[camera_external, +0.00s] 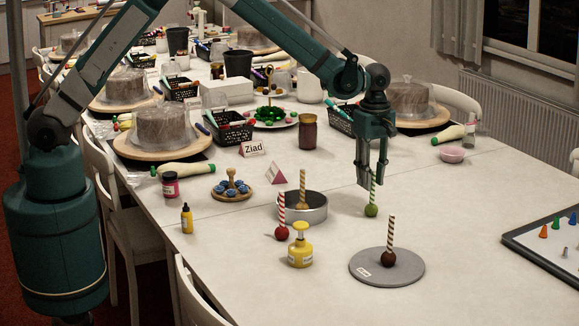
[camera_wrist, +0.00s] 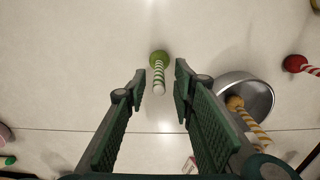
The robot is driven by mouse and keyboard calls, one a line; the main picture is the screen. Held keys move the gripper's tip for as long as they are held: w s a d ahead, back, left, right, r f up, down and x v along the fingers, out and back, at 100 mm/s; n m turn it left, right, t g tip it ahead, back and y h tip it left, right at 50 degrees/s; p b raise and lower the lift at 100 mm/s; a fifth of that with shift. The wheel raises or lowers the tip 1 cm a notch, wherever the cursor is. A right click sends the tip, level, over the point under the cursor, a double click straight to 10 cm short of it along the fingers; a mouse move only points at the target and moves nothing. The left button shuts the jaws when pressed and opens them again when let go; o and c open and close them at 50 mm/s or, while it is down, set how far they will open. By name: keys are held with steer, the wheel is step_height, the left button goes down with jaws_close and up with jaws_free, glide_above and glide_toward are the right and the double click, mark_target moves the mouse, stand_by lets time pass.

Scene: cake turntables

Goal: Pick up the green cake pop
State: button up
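The green cake pop (camera_external: 371,210) stands on the white table with its green-and-white striped stick pointing up. It also shows in the wrist view (camera_wrist: 158,58), ball at the far end and stick toward me. My gripper (camera_external: 373,180) hangs above it, fingers pointing down. In the wrist view my gripper (camera_wrist: 160,80) is open, with one finger on each side of the stick and clear gaps to both. The fingers partly cover the stick's top in the external view.
A yellow pump bottle (camera_external: 300,250) is at the front.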

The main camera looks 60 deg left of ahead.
mark_target(372, 204)
steer(key=shift+d+f+b, duration=0.2)
steer(key=shift+f+b, duration=0.1)
steer(key=shift+f, duration=2)
jaws_close()
